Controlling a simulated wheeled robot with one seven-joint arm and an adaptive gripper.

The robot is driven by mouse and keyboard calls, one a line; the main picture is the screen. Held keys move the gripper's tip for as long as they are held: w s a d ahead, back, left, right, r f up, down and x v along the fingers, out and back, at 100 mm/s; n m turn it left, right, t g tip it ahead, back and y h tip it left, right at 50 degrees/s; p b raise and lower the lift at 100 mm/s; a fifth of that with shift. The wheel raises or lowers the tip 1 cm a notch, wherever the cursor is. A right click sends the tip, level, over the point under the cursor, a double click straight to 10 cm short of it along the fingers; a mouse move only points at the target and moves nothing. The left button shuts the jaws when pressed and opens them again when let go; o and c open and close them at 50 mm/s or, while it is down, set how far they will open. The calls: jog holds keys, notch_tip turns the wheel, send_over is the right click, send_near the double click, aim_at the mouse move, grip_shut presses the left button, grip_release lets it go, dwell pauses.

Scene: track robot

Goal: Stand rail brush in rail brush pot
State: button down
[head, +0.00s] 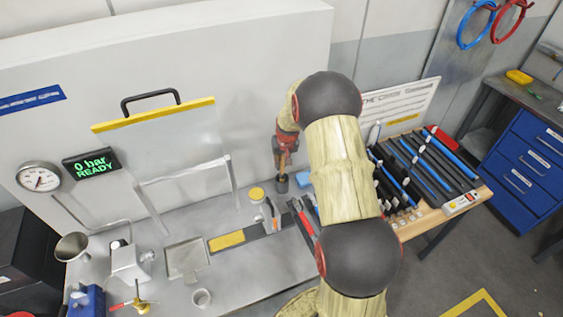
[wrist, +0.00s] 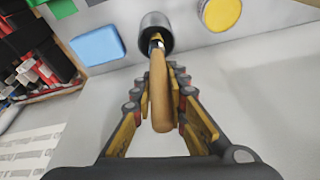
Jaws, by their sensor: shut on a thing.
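The rail brush (wrist: 159,92) has a wooden handle, which my gripper (wrist: 158,85) is shut on. In the head view my gripper (head: 286,145) points down over the bench, with the brush handle (head: 283,161) below it. The brush's far end meets a dark grey round pot (wrist: 155,24), taken as the rail brush pot. That pot stands on the bench in the head view (head: 281,185). The brush looks roughly upright. Its bristles are hidden, and I cannot tell how deep they sit in the pot or whether the brush touches the bottom.
A blue block (head: 303,179) and a yellow-topped round tub (head: 256,194) stand close beside the pot. Red-handled tools (head: 302,217) lie in front. A rack of dark and blue rods (head: 412,165) is to the right.

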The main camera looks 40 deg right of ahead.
aim_at(283, 158)
jog(key=shift+f+b, duration=0.9)
jog(key=shift+f, duration=0.6)
jog(key=c, duration=1.7)
grip_release()
jog(key=v, duration=1.2)
jog(key=shift+s+a, duration=0.1)
